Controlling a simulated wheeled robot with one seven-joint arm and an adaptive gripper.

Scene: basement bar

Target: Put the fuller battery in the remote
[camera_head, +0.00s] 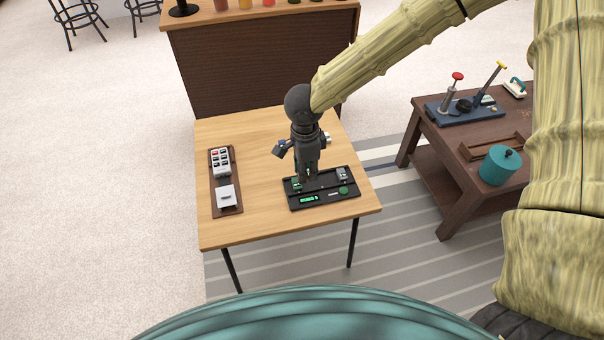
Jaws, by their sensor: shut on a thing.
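My gripper (308,176) points down over the black battery tester (324,198) on the wooden table. It is shut on a small battery (308,172), mostly hidden between the fingers; I cannot tell whether this touches the tester. The tester has a lit green display (308,199) and a round green button (344,190). A green battery-like piece (297,182) is at its left end, and a grey-green one (342,174) at its right end. The pale remote (221,162), with dark and red buttons, lies in a brown tray (238,208) at left. A white piece (226,196) lies below it.
The light wooden table (265,220) is bare between tray and tester. A darker table (440,143) at right holds a lever device (465,108) and a teal pot (500,166). A brown bar counter (250,70) stands behind.

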